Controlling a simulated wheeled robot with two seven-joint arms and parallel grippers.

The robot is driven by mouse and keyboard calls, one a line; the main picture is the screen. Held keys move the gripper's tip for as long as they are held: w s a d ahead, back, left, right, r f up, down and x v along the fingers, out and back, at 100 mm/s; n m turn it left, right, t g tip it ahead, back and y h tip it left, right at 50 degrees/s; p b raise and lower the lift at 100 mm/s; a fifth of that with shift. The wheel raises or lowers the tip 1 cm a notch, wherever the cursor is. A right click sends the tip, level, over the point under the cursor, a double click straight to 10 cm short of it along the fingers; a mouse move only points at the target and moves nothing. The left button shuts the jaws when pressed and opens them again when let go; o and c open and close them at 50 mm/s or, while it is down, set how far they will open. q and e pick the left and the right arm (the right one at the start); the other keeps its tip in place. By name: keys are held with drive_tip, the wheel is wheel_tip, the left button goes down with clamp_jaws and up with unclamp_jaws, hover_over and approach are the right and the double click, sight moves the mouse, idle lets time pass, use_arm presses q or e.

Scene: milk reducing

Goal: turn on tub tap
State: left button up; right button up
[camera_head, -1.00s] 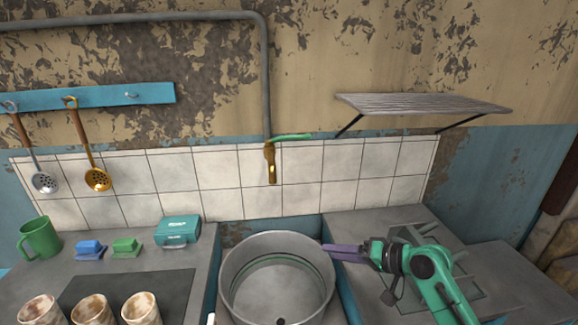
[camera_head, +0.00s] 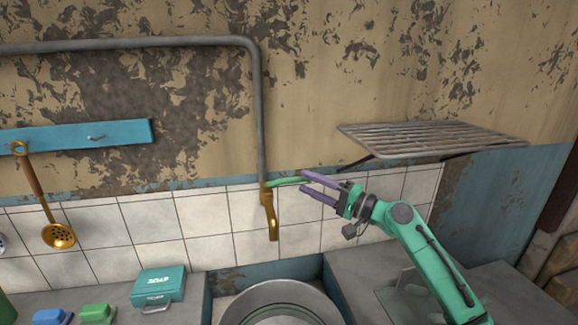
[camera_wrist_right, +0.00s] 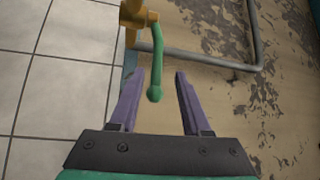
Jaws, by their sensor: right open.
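The tub tap (camera_head: 270,213) is a brass spout on the tiled wall at the end of a grey pipe. Its green lever handle (camera_head: 287,181) points right, toward my right gripper. The round metal tub (camera_head: 283,292) stands below it, cut off by the lower edge. My right gripper (camera_head: 303,183) is open, its purple fingers close to the handle's free end. In the right wrist view, the handle (camera_wrist_right: 157,65) reaches down from the brass tap (camera_wrist_right: 133,15), its rounded tip between the open fingertips (camera_wrist_right: 160,76). I cannot tell whether they touch. My left gripper is not in view.
A wire rack (camera_head: 435,139) juts from the wall above and right of my right gripper. A golden ladle (camera_head: 57,234) hangs from the blue rail (camera_head: 75,149).

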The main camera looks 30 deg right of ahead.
sight(294, 179)
drive_tip(key=p+x, duration=0.2)
drive_tip(key=x, duration=0.4)
drive_tip(key=shift+w+d+f, duration=0.1)
drive_tip(key=shift+w, duration=0.25)
drive_tip(key=shift+c, duration=0.3)
drive_tip(key=shift+f, duration=0.1)
clamp_jaws()
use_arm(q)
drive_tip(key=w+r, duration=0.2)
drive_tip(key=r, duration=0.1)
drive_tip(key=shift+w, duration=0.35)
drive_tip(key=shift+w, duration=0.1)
use_arm(e)
drive_tip(key=shift+a+f, duration=0.1)
drive_tip(key=shift+a, duration=0.15)
